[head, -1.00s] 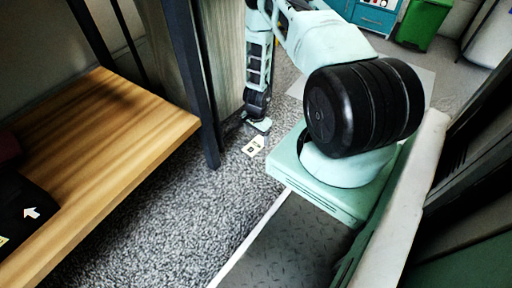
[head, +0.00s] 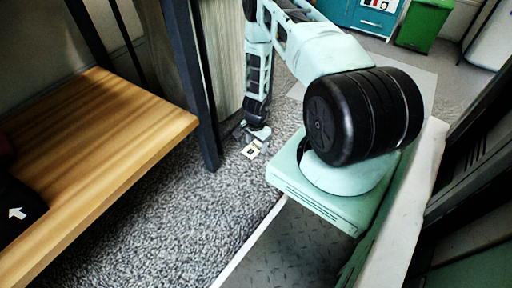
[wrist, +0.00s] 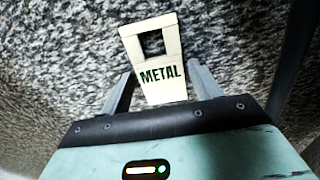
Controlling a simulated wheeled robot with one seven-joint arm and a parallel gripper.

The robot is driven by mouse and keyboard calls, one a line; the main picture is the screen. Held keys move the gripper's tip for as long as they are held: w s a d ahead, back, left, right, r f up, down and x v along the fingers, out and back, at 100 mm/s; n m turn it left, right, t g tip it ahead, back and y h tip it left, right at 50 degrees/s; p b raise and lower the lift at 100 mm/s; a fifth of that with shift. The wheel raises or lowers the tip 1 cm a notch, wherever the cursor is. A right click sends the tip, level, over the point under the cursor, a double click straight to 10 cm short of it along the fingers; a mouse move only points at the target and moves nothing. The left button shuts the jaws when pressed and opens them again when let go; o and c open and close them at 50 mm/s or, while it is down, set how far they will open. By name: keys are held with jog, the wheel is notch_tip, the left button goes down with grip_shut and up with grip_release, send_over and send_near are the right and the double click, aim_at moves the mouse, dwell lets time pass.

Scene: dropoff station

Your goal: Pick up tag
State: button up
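A cream tag (wrist: 160,74) with the word METAL and a dark square opening lies on the grey speckled carpet. In the head view the tag (head: 251,150) shows small, just below my gripper. My gripper (wrist: 160,88) is open, with one finger on each side of the tag's near end in the wrist view. In the head view my gripper (head: 255,133) points down close to the floor; its fingers are hard to make out there. I cannot tell whether the fingers touch the tag.
A wooden bench (head: 110,125) with a dark metal leg (head: 203,110) stands just left of my gripper. A dark thing with a white arrow (head: 17,213) lies on it. Carpet (head: 180,215) is free in front. A green bin (head: 424,24) stands far back.

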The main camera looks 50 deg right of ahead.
aim_at(256, 146)
jog(key=c, duration=0.6)
jog(key=shift+r, duration=0.1)
jog(key=shift+c, duration=0.2)
notch_tip(256, 146, up, 10)
jog(key=p, duration=0.6)
jog(key=shift+r, duration=0.1)
